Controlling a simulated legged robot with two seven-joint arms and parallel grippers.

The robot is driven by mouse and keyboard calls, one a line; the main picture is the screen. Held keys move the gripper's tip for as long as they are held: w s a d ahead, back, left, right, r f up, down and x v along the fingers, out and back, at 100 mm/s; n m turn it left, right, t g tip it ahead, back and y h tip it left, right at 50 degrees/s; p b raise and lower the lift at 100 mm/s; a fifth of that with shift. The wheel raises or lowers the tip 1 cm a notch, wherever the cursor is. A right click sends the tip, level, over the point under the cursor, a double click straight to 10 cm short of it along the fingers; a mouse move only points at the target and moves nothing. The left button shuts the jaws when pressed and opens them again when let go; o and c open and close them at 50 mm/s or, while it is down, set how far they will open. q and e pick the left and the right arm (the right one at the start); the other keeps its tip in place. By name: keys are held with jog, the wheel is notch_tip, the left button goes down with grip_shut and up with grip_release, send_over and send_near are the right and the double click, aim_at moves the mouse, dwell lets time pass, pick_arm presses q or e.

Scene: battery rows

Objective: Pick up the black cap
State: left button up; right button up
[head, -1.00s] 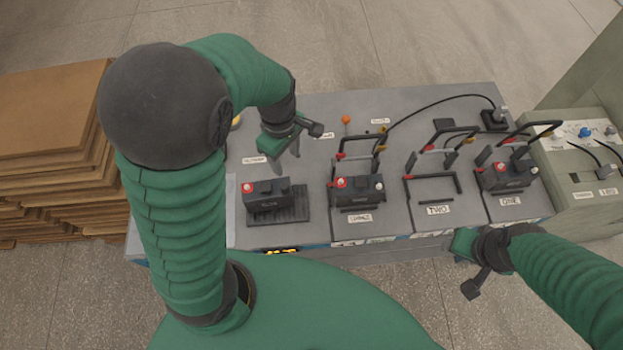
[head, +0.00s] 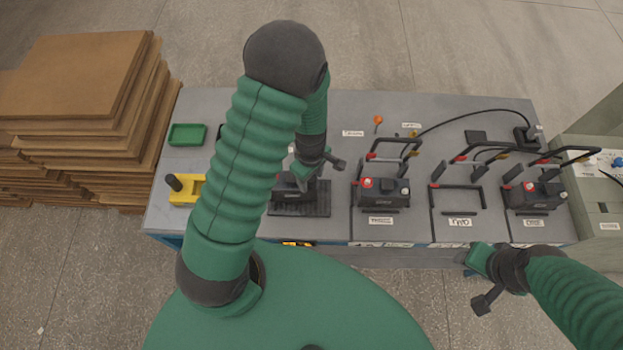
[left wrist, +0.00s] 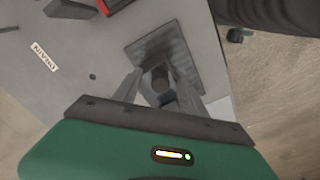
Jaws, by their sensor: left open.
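My left gripper (head: 306,180) is open above the dark battery (head: 290,190) on the ribbed black mat (head: 318,205). It hides much of the battery in the head view, and I cannot make out the black cap there. In the left wrist view the two open fingers (left wrist: 158,88) straddle a small dark piece (left wrist: 158,76), which may be the black cap. I cannot tell whether they touch it. The mat (left wrist: 178,48) shows behind it. My right gripper (head: 482,280) is off the table's front edge, with its jaws unclear.
Another battery (head: 378,192) with red and pale caps and a third battery (head: 535,197) stand to the right, near upright black handles. A green tray (head: 187,135) and a yellow object (head: 187,190) are at the left. A cable (head: 465,112) arches at the back.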

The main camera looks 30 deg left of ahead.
pick_arm(q)
jog(key=shift+a+f, duration=0.1)
jog(key=shift+a, duration=0.35)
jog(key=shift+c, duration=2.3)
jog(key=shift+d, duration=0.65)
jog(key=c, duration=0.5)
jog(key=shift+d+r, duration=0.25)
jog(key=shift+d, duration=0.05)
grip_shut()
jog(key=shift+a, duration=0.35)
jog(key=shift+w+a+r, duration=0.1)
jog(key=shift+a, duration=0.05)
notch_tip(320, 180, up, 3)
jog(key=shift+r, duration=0.15)
jog(key=s+r+p, duration=0.1)
jog(key=s+p, duration=1.3)
jog(key=s, duration=0.2)
jog(key=shift+d+r, duration=0.15)
jog(key=shift+d, duration=0.3)
pick_arm(e)
jog(key=w+v, duration=0.3)
jog(key=v, duration=1)
jog(key=shift+a+r, duration=0.15)
jog(key=shift+r, duration=0.55)
